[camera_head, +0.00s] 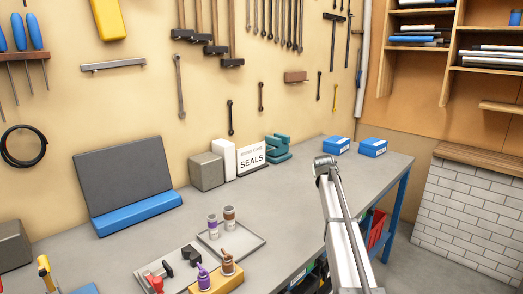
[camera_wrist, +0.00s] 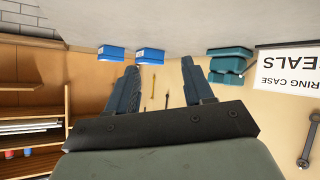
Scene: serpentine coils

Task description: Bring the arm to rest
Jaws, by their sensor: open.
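My gripper (camera_wrist: 160,65) shows in the wrist view with its two dark fingers spread apart. Nothing is between the fingers, only the wall with hanging tools behind them. In the head view, my pale arm (camera_head: 345,235) rises from the bottom edge in front of the right part of the grey workbench (camera_head: 300,165). I cannot make out the gripper's fingers in the head view. My arm holds nothing that I can see.
Two blue boxes (camera_head: 372,148) lie at the bench's far right, near a teal part (camera_head: 278,148) and a SEALS sign (camera_head: 252,158). A tray (camera_head: 245,243) with small bottles (camera_head: 229,215) stands left of my arm. Shelves (camera_head: 460,50) are at right.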

